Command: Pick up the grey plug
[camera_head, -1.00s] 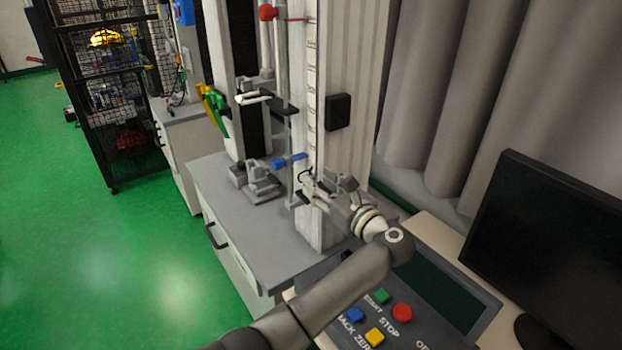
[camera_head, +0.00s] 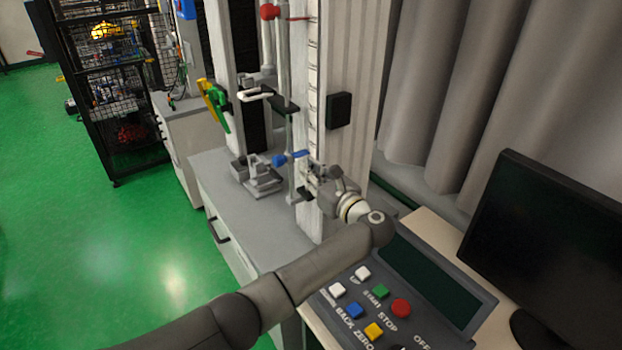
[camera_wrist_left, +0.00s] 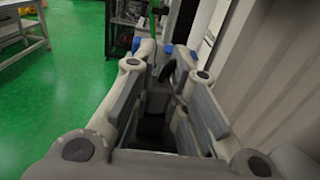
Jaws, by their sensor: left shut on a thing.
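My left gripper (camera_head: 312,178) reaches in over the grey bench beside the pale upright of the drop tower. In the left wrist view its two fingers (camera_wrist_left: 163,66) close around a small grey thing, which I take to be the grey plug (camera_wrist_left: 156,98). A dark curved piece shows by it, between the fingers. The fingers and wrist hide most of the plug, and in the head view I cannot make it out clearly. My right gripper is not in view.
A grey base with a clamp (camera_head: 258,178) and a blue knob (camera_head: 290,158) stand left of the gripper. A monitor (camera_head: 555,255) is at right. The bench front is clear.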

